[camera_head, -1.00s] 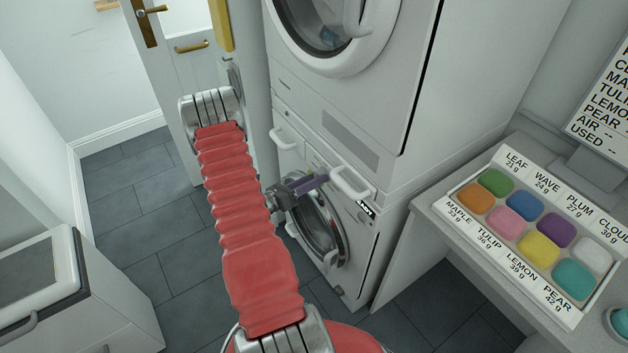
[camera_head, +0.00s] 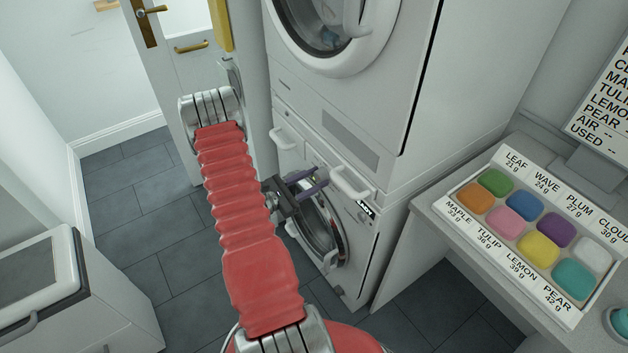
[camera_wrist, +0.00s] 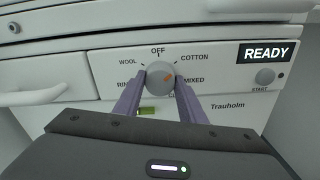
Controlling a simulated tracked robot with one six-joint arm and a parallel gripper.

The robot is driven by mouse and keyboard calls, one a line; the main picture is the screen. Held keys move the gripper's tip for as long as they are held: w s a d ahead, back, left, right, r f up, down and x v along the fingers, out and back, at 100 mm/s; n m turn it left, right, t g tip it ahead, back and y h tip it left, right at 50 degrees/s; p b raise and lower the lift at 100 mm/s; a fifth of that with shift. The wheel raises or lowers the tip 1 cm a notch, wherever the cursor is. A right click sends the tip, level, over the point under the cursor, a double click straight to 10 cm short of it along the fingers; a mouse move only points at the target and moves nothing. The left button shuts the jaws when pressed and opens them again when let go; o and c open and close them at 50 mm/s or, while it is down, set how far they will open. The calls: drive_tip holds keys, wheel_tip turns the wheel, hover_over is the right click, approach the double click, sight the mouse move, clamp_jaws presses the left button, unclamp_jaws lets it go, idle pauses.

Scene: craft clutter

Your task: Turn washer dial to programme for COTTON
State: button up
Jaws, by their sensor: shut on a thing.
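The washer dial (camera_wrist: 160,75) is a round grey knob on the white front panel, with an orange mark at its right, toward the MIXED label (camera_wrist: 193,80). The COTTON label (camera_wrist: 194,57) is above that, at the dial's upper right. OFF is at the top, WOOL and a partly covered RINSE label at the left. My gripper (camera_wrist: 158,84) has its purple fingers on both sides of the dial, shut on it. In the head view my gripper (camera_head: 314,183) reaches the lower washer's panel (camera_head: 349,203); the dial is hard to make out there.
A display reading READY (camera_wrist: 266,53) and a START button (camera_wrist: 265,76) are right of the dial. A white handle (camera_head: 352,184) sticks out close to my gripper. A second machine (camera_head: 400,70) stands above. A counter with a coloured tray (camera_head: 453,203) is at the right.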

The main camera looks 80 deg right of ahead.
drive_tip(key=shift+w+f+m, duration=0.1)
drive_tip(key=shift+m, duration=0.3)
drive_tip(key=o, duration=1)
drive_tip(key=shift+o, duration=0.2)
drive_tip(key=shift+a, duration=0.1)
drive_tip(key=v, duration=1.3)
drive_tip(key=shift+w+a, duration=0.2)
drive_tip(key=shift+w, duration=0.1)
